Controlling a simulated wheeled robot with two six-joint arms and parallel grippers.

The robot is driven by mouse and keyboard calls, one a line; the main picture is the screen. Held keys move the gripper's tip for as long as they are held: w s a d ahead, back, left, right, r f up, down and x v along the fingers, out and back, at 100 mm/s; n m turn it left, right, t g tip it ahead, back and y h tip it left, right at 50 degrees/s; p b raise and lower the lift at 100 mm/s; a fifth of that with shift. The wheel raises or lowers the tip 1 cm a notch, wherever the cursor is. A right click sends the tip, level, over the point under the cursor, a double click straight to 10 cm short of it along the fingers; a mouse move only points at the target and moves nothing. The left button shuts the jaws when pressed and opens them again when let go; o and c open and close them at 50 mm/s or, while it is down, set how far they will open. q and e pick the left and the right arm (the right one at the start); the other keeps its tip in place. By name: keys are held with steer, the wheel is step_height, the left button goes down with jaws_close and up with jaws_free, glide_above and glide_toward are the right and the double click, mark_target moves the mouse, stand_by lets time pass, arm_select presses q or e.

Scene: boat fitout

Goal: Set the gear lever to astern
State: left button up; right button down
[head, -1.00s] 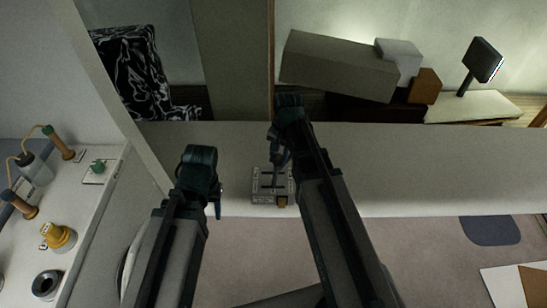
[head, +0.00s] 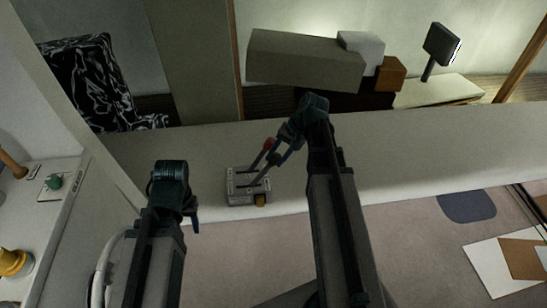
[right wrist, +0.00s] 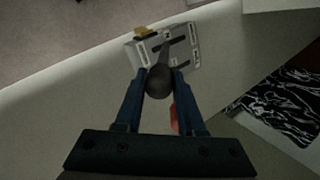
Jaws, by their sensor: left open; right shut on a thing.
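The control box (head: 236,198) is a small grey unit with slots and labels on the ledge in the head view. Its labels are too small to read. It also shows in the right wrist view (right wrist: 190,42). Two levers rise from it, leaning up and right in the head view. One has a red knob (head: 269,145); the other has a black knob (right wrist: 160,81). My right gripper (head: 280,153) is shut on the black-knobbed lever, with one finger on each side of the knob. The red knob (right wrist: 174,119) is partly hidden behind a finger. My left gripper (head: 193,212) is open and empty, left of the box.
The pale ledge (head: 400,165) is clear right of the box. Boxes (head: 305,62) and a dark screen on a stand (head: 441,44) lie beyond it. A side counter (head: 60,215) with a yellow-orange fitting (head: 14,262) is at left.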

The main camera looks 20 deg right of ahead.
steer(key=shift+s+d+f, duration=0.1)
steer(key=shift+s+d, duration=0.05)
steer(key=shift+d, duration=0.05)
steer(key=c, duration=0.5)
jaws_free()
steer(key=shift+d, duration=0.15)
steer(key=shift+r+p, duration=0.45)
steer(key=shift+p, duration=0.05)
steer(key=shift+p+v, duration=5.75)
steer(key=shift+v, duration=0.7)
